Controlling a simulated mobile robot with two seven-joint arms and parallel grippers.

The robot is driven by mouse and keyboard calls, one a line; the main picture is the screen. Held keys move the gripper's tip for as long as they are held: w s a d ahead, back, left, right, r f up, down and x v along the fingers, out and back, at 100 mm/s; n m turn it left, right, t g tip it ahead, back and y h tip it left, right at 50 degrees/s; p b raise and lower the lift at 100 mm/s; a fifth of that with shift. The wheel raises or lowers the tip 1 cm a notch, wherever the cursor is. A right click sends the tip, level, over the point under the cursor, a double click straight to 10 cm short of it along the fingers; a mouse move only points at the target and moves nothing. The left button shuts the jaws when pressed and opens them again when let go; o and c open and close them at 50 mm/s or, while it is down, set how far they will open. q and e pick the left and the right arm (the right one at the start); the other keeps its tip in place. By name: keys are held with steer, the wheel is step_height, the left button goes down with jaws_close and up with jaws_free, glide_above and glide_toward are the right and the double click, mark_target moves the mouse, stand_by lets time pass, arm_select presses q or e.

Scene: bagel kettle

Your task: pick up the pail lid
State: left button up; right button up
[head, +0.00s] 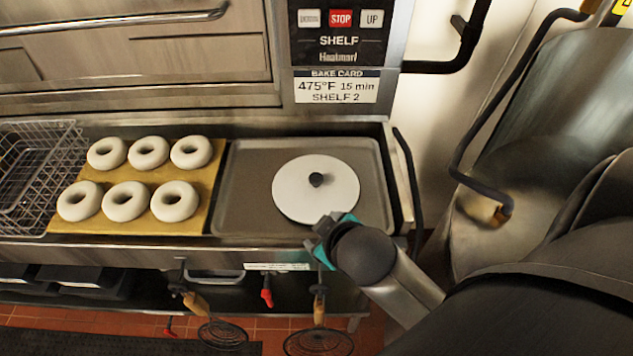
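The pail lid (295,203) is a round white disc with a small black knob (316,180) at its middle. It lies flat on a grey metal tray (245,205), toward the tray's right half. My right gripper (324,238), with teal parts, is at the tray's front edge, just in front of the lid in the picture. My wrist covers most of its fingers, so I cannot tell whether it is open or shut, or its height above the counter. My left gripper is not in view.
Left of the tray, several pale bagels lie on a wooden board (100,222), with a wire basket (25,170) beyond. A large metal kettle (545,110) stands at the right. Utensils, including a wire skimmer (222,332), hang below the counter front. An oven panel (340,40) rises behind.

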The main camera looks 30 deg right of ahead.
steer(key=w+r+n+t+y, duration=0.1)
steer(key=w+r+n+t, duration=0.4)
steer(key=r, duration=0.4)
steer(key=w+r+n+t+y, duration=0.1)
steer(key=w+r+n+t, duration=0.3)
steer(key=w+r, duration=0.45)
steer(key=a+r+n+t+y, duration=0.3)
steer(key=a+r+n+y, duration=0.25)
steer(key=n, duration=0.25)
steer(key=n+g+h, duration=0.3)
steer(key=n+g, duration=1.3)
steer(key=n, duration=0.7)
glide_toward(316, 177)
steer(key=shift+p+x, duration=0.45)
steer(key=shift+x, duration=3.85)
